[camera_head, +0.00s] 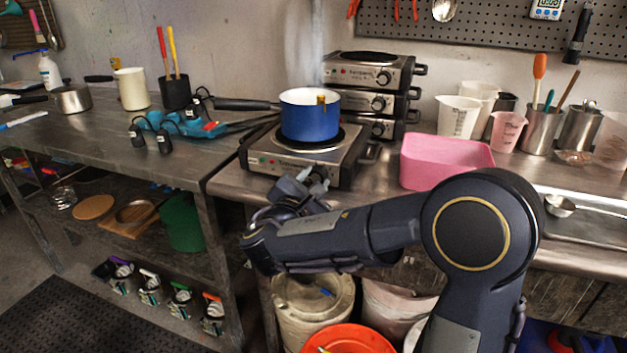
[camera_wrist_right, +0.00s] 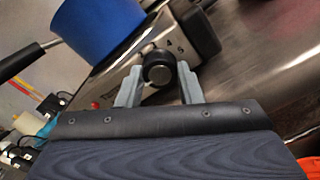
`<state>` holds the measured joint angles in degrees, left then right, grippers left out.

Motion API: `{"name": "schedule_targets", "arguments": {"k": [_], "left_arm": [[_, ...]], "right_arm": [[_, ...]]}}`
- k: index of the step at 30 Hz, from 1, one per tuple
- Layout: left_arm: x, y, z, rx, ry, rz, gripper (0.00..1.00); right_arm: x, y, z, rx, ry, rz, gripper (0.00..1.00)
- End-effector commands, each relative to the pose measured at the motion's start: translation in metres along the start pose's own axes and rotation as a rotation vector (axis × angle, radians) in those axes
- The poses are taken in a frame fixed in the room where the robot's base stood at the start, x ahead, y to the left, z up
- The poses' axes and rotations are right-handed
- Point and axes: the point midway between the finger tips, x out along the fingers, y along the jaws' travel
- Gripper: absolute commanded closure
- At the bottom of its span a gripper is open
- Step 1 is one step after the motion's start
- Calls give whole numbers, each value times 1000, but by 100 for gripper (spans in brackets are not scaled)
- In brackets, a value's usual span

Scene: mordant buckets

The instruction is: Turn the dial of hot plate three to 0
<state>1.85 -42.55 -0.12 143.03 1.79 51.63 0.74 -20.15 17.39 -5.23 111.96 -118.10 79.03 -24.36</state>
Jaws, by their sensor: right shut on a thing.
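A hot plate (camera_head: 268,155) with a silver body stands at the front of the metal counter, and a blue pot (camera_head: 309,122) sits on it. I cannot read a number three on it. Its black dial (camera_wrist_right: 158,67) shows in the right wrist view, with the figures 4 and 5 printed beside it. My right gripper (camera_wrist_right: 158,84) has its two grey fingers on either side of the dial and is shut on it. In the head view the right gripper (camera_head: 312,182) is at the hot plate's front, and the dial there is mostly hidden. My left gripper is not in view.
Several hot plates are stacked (camera_head: 372,75) behind the blue pot. A pink tub (camera_head: 447,160) stands right of the hot plate. An orange bucket (camera_head: 347,340) is below.

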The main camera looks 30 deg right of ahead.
Motion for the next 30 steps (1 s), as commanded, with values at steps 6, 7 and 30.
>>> {"name": "schedule_targets", "arguments": {"k": [6, 7, 30], "left_arm": [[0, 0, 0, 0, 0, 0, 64], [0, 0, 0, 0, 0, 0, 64], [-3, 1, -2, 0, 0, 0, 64]], "right_arm": [[-1, -1, -2, -5, 4, -1, 90], [0, -1, -2, -4, 4, -1, 66], [-47, 1, -1, -2, 4, 3, 45]]}}
